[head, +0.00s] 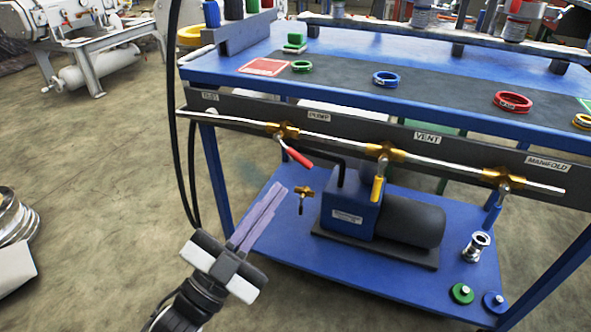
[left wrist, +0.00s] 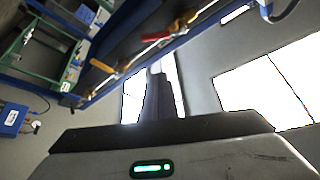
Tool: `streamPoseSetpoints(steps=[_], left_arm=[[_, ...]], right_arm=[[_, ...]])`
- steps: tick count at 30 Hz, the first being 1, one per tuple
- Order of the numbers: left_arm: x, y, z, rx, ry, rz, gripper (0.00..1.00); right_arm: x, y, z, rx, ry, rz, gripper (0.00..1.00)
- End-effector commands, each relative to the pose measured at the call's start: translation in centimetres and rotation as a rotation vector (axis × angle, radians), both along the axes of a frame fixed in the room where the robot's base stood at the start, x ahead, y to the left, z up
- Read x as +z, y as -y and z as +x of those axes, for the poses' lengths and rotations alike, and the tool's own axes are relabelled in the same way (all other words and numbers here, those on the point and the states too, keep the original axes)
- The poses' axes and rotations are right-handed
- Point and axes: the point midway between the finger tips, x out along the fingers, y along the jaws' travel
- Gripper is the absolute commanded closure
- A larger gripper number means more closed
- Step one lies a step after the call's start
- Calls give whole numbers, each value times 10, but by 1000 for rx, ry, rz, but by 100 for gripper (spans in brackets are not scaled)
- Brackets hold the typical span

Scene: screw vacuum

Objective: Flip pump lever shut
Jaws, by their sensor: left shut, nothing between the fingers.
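The pump lever has a red handle (head: 295,155) and slants down to the right from its brass valve (head: 283,131). The valve sits on the silver pipe below the PUMP label (head: 318,116). My left gripper (head: 279,193) is shut and empty, its fingers pointing up toward the lever from below and left. In the head view a gap shows between fingertips and handle. In the left wrist view the fingers (left wrist: 160,95) stand together below the pipe, and red and yellow-orange handles show above; I cannot tell surely which is the pump lever. My right gripper is out of view.
The yellow vent lever (head: 377,187) hangs down and the blue manifold lever (head: 494,217) slants down left. A small brass valve (head: 303,193) shows right of the fingers. The blue and black pump (head: 350,214) stands on the lower shelf (head: 300,243). Floor left of the cart is open.

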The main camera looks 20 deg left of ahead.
Motion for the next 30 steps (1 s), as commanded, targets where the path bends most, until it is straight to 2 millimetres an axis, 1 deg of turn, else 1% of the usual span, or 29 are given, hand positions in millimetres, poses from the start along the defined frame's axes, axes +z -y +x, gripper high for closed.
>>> streamPoseSetpoints(steps=[5, 8, 11, 15, 21, 22, 24, 27, 30], left_arm=[[1, 1, 4, 0, -1, -1, 100], [6, 4, 13, -1, 2, -1, 100], [14, 10, 28, -1, 4, -1, 100], [26, 18, 54, 0, 3, -1, 100], [44, 30, 88, -1, 2, -1, 100], [34, 28, 89, 1, -4, 1, 100], [22, 20, 90, 2, -7, 0, 100], [14, 15, 92, 0, -5, 0, 100], [10, 11, 93, 0, -4, -1, 100]], right_arm=[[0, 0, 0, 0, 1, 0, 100], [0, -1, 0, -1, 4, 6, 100], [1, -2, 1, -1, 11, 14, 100], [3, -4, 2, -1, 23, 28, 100], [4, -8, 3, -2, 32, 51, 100], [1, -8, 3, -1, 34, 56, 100], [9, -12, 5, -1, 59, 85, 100], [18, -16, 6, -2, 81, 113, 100], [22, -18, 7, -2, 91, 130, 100]])
